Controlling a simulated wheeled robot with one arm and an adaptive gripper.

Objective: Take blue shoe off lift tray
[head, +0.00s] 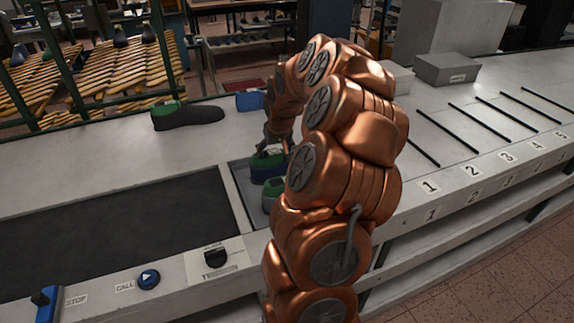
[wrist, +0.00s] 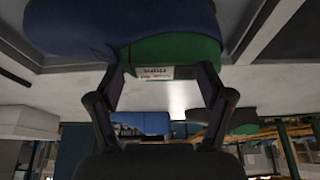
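The blue shoe (wrist: 75,25) has a green last (wrist: 185,50) in it with a small white label. It fills the top of the wrist view; in the head view it shows partly behind my arm, in the recessed tray (head: 238,180), as a dark blue shape (head: 262,173). My gripper (wrist: 164,68) is at the shoe's green last, with its fingers apart on either side of the label. The fingers look open; whether either pad touches the last cannot be seen. In the head view my gripper (head: 268,148) is just above the shoe, partly hidden by my arm.
A black shoe with a green last (head: 187,114) stands on the bench behind. A blue bin (head: 249,101) is beyond the tray. Numbered lanes (head: 472,140) at right are empty. Grey boxes (head: 447,68) stand behind.

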